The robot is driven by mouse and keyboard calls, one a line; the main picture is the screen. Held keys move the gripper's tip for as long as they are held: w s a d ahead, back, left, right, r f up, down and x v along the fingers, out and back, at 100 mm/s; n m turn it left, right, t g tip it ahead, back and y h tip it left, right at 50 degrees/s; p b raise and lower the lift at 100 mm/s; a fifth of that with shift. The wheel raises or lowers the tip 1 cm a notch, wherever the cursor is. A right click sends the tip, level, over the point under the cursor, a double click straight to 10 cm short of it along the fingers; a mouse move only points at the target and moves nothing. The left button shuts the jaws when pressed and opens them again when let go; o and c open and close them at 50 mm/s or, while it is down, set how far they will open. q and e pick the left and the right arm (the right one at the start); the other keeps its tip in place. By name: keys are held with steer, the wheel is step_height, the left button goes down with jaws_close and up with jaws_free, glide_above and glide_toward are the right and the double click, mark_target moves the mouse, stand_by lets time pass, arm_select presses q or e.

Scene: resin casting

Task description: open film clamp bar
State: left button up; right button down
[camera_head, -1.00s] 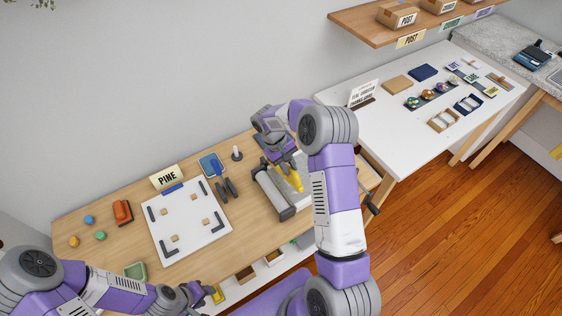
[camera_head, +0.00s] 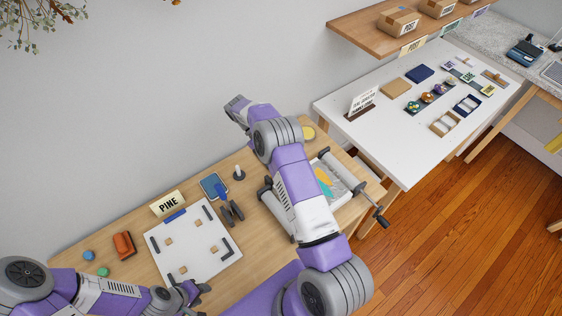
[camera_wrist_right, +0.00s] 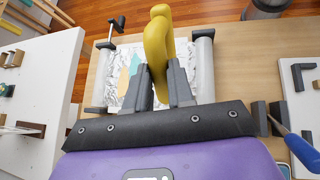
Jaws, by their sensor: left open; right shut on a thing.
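A film frame lies on the wooden bench with silver film (camera_head: 340,183) between two long grey bars. One bar (camera_head: 344,169) shows on the right; my right arm covers much of the other (camera_head: 279,212). Both bars show in the right wrist view (camera_wrist_right: 204,70). I cannot tell which is the clamp bar or whether it is open. My right gripper (camera_wrist_right: 161,85) is shut on a curved yellow thing (camera_wrist_right: 158,45), which appears over the film in that view. My left gripper (camera_head: 196,292) is open and empty, beside the white board's front edge.
A white board (camera_head: 207,235) with small blocks, a PINE sign (camera_head: 168,204), a blue tray (camera_head: 213,185) and an orange block (camera_head: 124,245) are on the bench. A crank (camera_head: 381,219) projects at the frame's right. A white table (camera_head: 375,135) stands beyond.

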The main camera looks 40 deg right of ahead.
arm_select(q)
steer(key=shift+w+f, duration=0.1)
steer(key=shift+f, duration=0.1)
arm_select(e)
steer(key=shift+w+g, duration=0.3)
steer(key=shift+w, duration=0.05)
steer(key=c, duration=1)
jaws_free()
steer(key=shift+o, duration=0.2)
steer(key=shift+r, duration=0.35)
arm_select(q)
step_height(320, 180, up, 4)
steer(key=p, duration=0.4)
steer(key=shift+r, duration=0.1)
arm_select(e)
step_height(320, 180, up, 9)
steer(key=shift+r, duration=0.15)
